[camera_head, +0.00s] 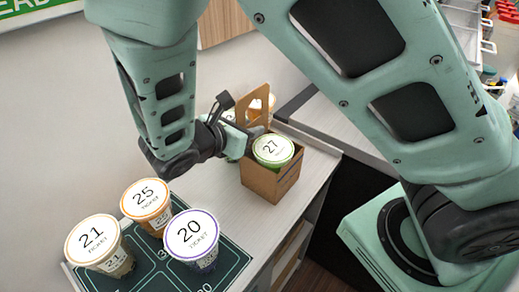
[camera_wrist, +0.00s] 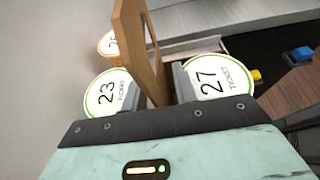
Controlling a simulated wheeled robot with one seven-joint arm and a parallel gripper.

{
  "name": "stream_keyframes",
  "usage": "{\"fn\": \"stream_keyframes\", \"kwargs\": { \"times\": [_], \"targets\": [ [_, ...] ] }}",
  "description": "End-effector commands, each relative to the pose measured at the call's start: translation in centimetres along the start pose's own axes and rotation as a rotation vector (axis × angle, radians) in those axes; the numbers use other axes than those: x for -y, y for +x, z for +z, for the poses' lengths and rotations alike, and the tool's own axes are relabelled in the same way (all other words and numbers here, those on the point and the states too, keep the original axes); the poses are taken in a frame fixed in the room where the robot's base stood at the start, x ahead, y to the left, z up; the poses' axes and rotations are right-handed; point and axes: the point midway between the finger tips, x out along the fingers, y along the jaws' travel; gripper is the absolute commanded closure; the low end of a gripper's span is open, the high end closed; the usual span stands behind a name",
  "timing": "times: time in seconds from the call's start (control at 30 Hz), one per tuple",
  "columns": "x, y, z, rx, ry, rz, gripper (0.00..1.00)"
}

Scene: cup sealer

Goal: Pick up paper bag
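The paper bag (camera_head: 261,184) is a brown cardboard carrier with an upright handle panel, standing on the counter in the head view. A cup marked 27 (camera_head: 273,150) sits in its front right pocket. The handle panel (camera_wrist: 137,45) stands upright in the wrist view, with the cup marked 23 (camera_wrist: 107,92) to its left and 27 (camera_wrist: 212,78) to its right. My gripper (camera_wrist: 155,92) is at the handle, with one finger on each side of the panel. The fingers look apart; contact with the panel is not clear. The arm partly hides the bag's far side.
A dark tray (camera_head: 232,262) at the front left holds cups marked 21 (camera_head: 92,240), 25 (camera_head: 145,198) and 20 (camera_head: 190,234). The counter is bare between tray and bag. Its right edge (camera_head: 318,195) drops away beside the bag. A wall rises at left.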

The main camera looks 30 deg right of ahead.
Motion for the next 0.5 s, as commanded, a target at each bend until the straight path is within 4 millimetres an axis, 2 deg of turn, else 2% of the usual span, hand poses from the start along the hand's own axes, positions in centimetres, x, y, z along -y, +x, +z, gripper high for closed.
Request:
{"fn": "stream_keyframes", "kwargs": {
  "times": [0.1, 0.13, 0.2, 0.23, 0.5],
  "targets": [
    [-0.01, -0.01, -0.02, 0.0, 0.0, 0.0, 0.72],
    [-0.01, -0.01, -0.02, 0.0, 0.0, 0.0, 0.77],
    [-0.01, -0.02, -0.02, 0.0, 0.0, 0.0, 0.97],
    [-0.01, -0.02, -0.02, 0.0, 0.0, 0.0, 1.0],
    [-0.01, -0.04, 0.06, 0.002, 0.0, 0.0, 1.0]
  ]
}}
